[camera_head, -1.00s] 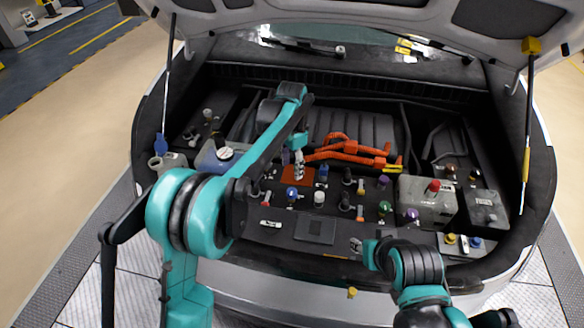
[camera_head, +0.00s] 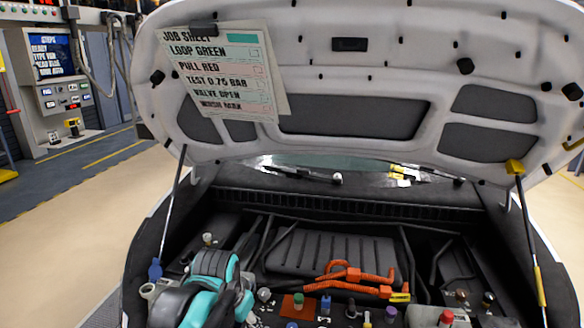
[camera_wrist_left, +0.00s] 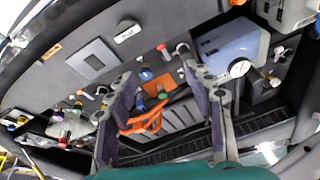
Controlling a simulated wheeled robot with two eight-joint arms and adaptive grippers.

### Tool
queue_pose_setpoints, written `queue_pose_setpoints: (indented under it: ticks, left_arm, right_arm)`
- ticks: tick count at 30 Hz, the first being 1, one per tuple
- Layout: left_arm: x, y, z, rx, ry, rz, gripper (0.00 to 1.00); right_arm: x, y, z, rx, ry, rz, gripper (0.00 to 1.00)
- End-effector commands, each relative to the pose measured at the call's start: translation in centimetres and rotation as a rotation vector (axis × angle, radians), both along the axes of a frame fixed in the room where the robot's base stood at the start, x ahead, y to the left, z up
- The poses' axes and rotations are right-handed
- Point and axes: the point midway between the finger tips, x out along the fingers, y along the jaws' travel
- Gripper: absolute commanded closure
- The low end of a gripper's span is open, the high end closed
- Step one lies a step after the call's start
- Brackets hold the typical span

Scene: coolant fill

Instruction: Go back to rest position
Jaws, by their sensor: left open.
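My left gripper (camera_wrist_left: 160,78) shows in the left wrist view with its two purple-padded fingers apart. It is open, and nothing is between the fingers but the view of the engine bay beyond. In the head view, part of my left arm is at the lower left, over the left side of the engine bay (camera_head: 330,250); its gripper is not visible there. My right arm and gripper are in neither current view. Orange hoses (camera_head: 350,275) lie in the bay, and they also show in the left wrist view (camera_wrist_left: 142,123).
The raised hood (camera_head: 360,60) spans the top, with a job sheet (camera_head: 228,70) clipped to it. Hood struts (camera_head: 530,240) stand at both sides. A console with a screen (camera_head: 55,60) stands far left.

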Motion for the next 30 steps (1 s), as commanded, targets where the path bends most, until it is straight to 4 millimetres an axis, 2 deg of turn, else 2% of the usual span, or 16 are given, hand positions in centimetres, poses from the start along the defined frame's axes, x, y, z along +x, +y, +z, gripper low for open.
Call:
queue_pose_setpoints:
  ticks: [1,6,12,18,30]
  left_arm:
    - [-1.9,0.9,-0.1,-0.013,-0.027,0.044,0.48]
    - [-7.0,3.3,-1.2,-0.067,-0.12,0.192,0.48]
    - [-11.8,5.3,-3.7,-0.13,-0.216,0.34,0.48]
    - [-13.9,6.0,-5.4,-0.165,-0.268,0.415,0.48]
    - [-14.1,6.2,-5.6,-0.171,-0.276,0.426,0.48]
  right_arm:
    - [0.0,0.0,0.0,0.0,0.0,0.0,0.6]
    - [0.0,0.0,-0.1,0.0,0.0,0.0,0.6]
    - [0.0,0.0,-0.1,0.0,0.0,0.0,0.6]
    - [0.0,0.0,-0.1,0.0,0.0,0.0,0.6]
    - [0.0,0.0,-0.1,0.0,0.0,0.0,0.6]
